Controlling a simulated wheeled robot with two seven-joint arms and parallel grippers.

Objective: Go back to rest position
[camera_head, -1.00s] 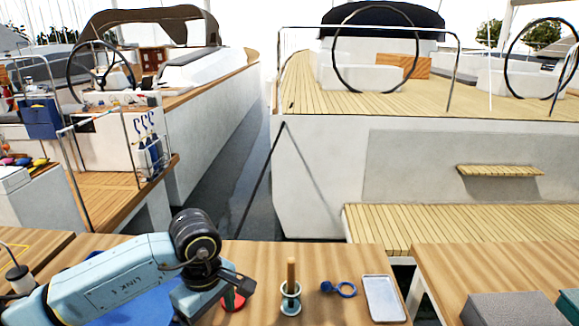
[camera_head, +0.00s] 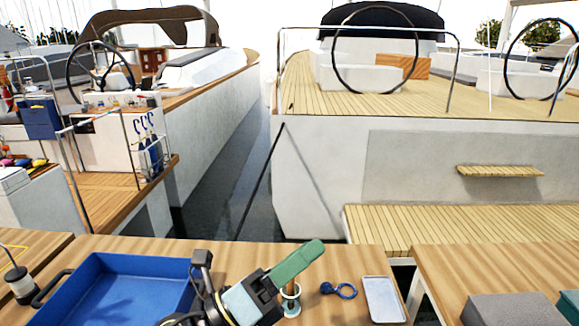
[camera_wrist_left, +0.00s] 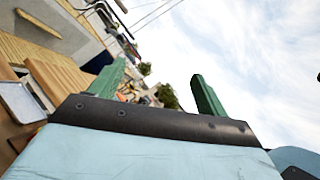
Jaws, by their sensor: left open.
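My left gripper (camera_head: 310,252) is raised above the front of the wooden table (camera_head: 228,250), its green fingers pointing up and to the right. In the left wrist view, the two green fingers (camera_wrist_left: 158,82) stand apart with only background and sky between them, so it is open and empty. It covers most of a pale green ringed stand (camera_head: 292,307) on the table. My right gripper is not in view.
A blue tray (camera_head: 100,262) with a black handle lies left of my gripper. A grey box (camera_head: 510,309) sits on the right table. Boats stand behind.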

